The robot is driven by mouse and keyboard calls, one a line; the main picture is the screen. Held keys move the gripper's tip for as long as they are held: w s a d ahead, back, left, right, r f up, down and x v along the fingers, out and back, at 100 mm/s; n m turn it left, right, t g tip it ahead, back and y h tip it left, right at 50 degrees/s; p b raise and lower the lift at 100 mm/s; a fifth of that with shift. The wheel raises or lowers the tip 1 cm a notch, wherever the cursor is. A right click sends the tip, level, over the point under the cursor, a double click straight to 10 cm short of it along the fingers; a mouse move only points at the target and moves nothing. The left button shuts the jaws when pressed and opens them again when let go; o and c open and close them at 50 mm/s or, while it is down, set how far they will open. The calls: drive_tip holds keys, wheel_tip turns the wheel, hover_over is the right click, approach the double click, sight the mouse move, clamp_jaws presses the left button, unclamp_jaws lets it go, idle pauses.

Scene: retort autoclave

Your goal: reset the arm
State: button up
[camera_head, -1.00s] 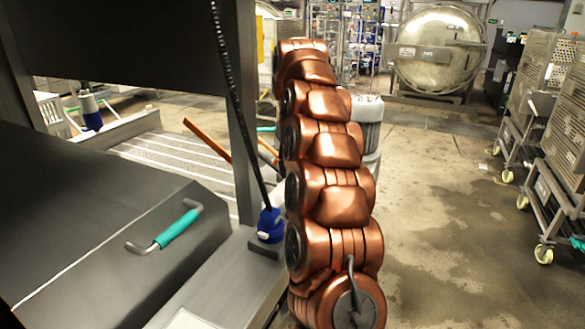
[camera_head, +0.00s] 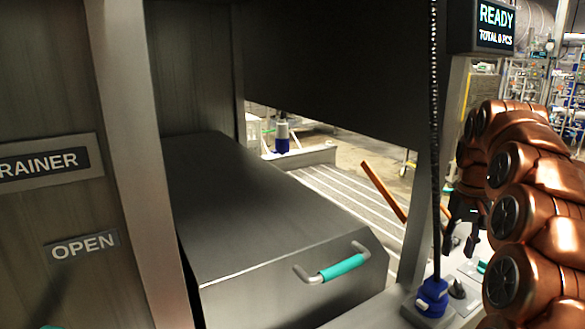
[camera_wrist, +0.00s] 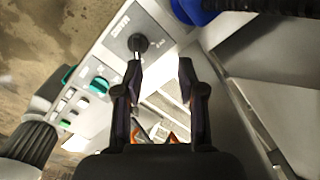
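My copper arm fills the right side of the head view, bent, with my black gripper (camera_head: 461,245) hanging down at its left. The gripper's fingers point down toward a grey control panel. In the wrist view my gripper (camera_wrist: 160,64) has its two fingers spread apart, with nothing between them. A black knob (camera_wrist: 138,43) on the panel appears by the left fingertip; whether they touch I cannot tell. The knob also shows below the gripper in the head view (camera_head: 457,290).
A dark metal hood with a teal handle (camera_head: 342,266) stands left of my arm. A blue fitting with a black coiled cable (camera_head: 432,292) is close to the gripper. A READY display (camera_head: 495,26) hangs at upper right. The wrist view shows a teal knob (camera_wrist: 100,85).

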drive_tip(key=s+a+f+n+g, duration=0.1)
drive_tip(key=s+a+f, duration=0.1)
drive_tip(key=s+a, duration=0.55)
drive_tip(key=s+a+f+n, duration=0.1)
drive_tip(key=s+a+f, duration=0.1)
drive_tip(key=s+a, duration=0.6)
drive_tip(key=s+a+f, duration=0.1)
drive_tip(key=s+f, duration=0.2)
drive_tip(key=s, duration=0.4)
drive_tip(key=s+a+f+g, duration=0.1)
drive_tip(key=s+f, duration=0.2)
drive_tip(key=s, duration=0.4)
drive_tip(key=s+a+f, duration=0.1)
drive_tip(key=s+f, duration=0.2)
drive_tip(key=s, duration=0.5)
wheel_tip(320, 180, up, 14)
drive_tip(key=w+p, duration=0.1)
drive_tip(key=p, duration=1.2)
drive_tip(key=shift+w+a, duration=0.15)
drive_tip(key=shift+f, duration=0.1)
